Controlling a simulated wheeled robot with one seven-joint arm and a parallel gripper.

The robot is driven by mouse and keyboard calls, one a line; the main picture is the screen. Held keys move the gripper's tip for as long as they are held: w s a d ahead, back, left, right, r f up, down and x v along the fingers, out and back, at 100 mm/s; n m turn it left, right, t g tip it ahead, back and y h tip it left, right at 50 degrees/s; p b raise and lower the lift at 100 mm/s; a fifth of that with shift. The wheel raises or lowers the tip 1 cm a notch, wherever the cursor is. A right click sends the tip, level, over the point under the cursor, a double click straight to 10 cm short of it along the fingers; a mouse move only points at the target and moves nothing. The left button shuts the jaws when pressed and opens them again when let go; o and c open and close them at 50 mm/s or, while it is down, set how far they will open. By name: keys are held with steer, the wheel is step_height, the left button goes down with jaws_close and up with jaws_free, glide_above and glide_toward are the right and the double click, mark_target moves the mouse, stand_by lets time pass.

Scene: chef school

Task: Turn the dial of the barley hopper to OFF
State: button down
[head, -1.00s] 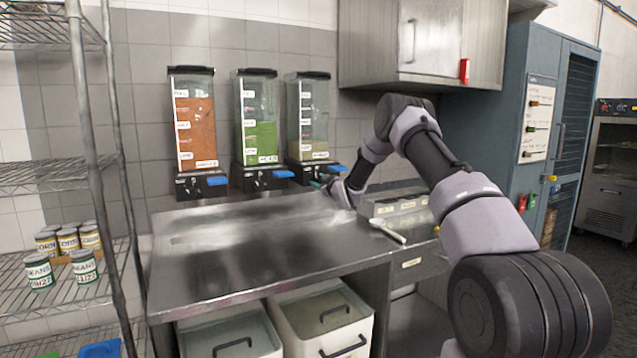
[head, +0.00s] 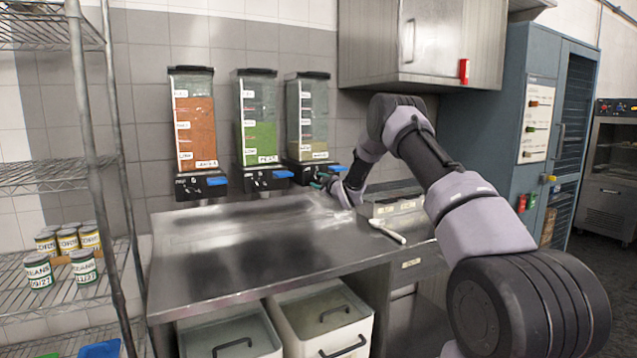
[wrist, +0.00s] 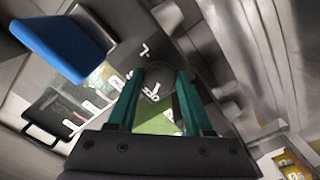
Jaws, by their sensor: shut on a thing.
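The barley hopper appears to be the right-hand one of three wall dispensers (head: 306,115), with a little pale grain low in its clear body; its name label is too small to read. Its black base has a blue lever (head: 334,168), also large at the upper left of the wrist view (wrist: 62,38). My gripper (head: 320,181) is at the front of this base. In the wrist view, its two green fingers (wrist: 157,82) are either side of the small dark dial (wrist: 155,88), shut on it. White marks show around the dial, but its setting is unclear.
The orange-filled hopper (head: 195,120) and green-filled hopper (head: 257,120) hang to the left. Below is a steel counter (head: 230,250), mostly clear, with a metal container (head: 392,205) and a white-handled utensil (head: 388,232) at right. A wire shelf with cans stands left.

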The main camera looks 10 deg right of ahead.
steer(key=shift+c, duration=1.5)
jaws_free()
steer(key=v, duration=1)
steer(key=shift+s, duration=0.4)
steer(key=shift+d, duration=0.1)
